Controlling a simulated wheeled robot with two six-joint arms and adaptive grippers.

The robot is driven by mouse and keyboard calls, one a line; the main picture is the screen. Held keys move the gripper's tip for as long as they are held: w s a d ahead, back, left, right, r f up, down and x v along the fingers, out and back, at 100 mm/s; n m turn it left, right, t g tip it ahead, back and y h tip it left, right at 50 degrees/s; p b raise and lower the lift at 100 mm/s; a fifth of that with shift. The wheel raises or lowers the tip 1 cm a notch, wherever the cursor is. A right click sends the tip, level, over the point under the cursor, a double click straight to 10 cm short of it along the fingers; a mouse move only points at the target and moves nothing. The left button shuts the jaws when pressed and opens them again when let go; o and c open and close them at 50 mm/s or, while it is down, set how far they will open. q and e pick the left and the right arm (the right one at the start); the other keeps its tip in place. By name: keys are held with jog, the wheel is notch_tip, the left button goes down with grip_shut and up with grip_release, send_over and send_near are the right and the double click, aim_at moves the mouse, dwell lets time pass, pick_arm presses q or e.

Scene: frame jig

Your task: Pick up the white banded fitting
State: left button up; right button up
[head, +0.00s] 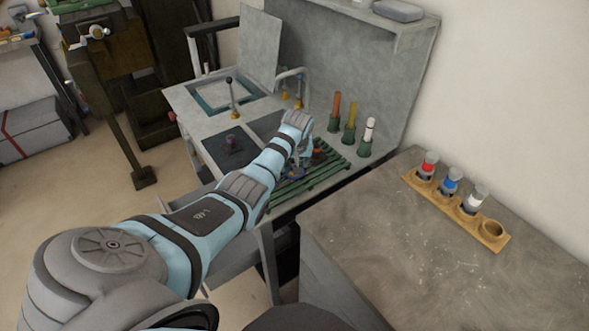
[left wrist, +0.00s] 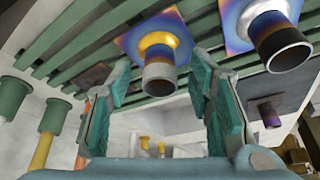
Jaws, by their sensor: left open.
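A grey fitting with a white band (head: 473,200) stands upright in the wooden rack (head: 458,218) on the right-hand bench. Fittings with a blue band (head: 449,182) and a red band (head: 427,166) stand beside it. My left gripper (head: 300,165) is at the green slatted jig table, well left of the rack, and largely hidden by my arm in the head view. In the left wrist view its fingers (left wrist: 160,95) are open, on either side of a short grey tube with a gold ring (left wrist: 158,65) on a heat-coloured plate. I cannot tell whether they touch it. My right gripper is not in view.
A second tube on a tinted plate (left wrist: 278,42) is close to one finger. Green holders with orange (head: 335,108), yellow (head: 350,120) and white (head: 369,132) rods stand behind the slats (head: 325,175). The rack's nearest socket (head: 492,231) is empty. The right bench's front (head: 430,270) is clear.

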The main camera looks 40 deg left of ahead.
pick_arm(q)
grip_shut()
jog(key=shift+r, duration=0.1)
